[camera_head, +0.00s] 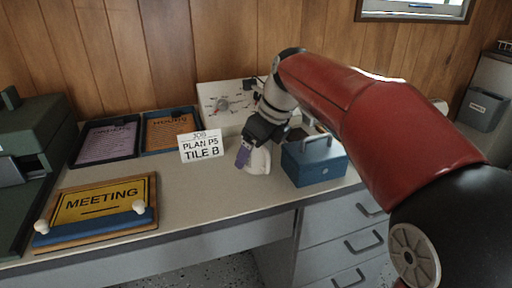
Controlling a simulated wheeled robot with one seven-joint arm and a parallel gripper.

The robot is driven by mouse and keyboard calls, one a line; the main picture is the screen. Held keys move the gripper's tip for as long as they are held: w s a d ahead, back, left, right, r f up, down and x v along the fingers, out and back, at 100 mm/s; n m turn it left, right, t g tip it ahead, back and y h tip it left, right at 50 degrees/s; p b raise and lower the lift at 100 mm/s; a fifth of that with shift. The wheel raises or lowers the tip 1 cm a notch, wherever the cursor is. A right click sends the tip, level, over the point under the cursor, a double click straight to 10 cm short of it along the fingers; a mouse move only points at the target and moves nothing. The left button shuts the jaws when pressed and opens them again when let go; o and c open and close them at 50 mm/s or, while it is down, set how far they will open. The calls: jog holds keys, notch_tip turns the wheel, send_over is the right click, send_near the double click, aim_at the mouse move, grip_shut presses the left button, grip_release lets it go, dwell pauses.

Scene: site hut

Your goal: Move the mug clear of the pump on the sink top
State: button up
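I see no sink top and no pump that I can make out; the view shows a desk (215,190). A small white object (261,161) stands on the desk, partly hidden by my gripper; I cannot tell whether it is the mug. My gripper (247,152) points down at the left side of this white object. A purple piece (242,156) shows at its tip. I cannot tell whether the fingers are open or shut, or whether they touch the white object.
A blue metal box (318,170) with a handle stands right of the white object. A white card (200,146) stands to the left. Two paper trays (138,152) and a panel with a dial (208,92) are behind. A MEETING board (65,187) lies front left.

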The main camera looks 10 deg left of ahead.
jog(key=p+v, duration=0.1)
jog(key=v, duration=1.1)
jog(key=shift+r+p, duration=0.25)
jog(key=shift+p, duration=0.1)
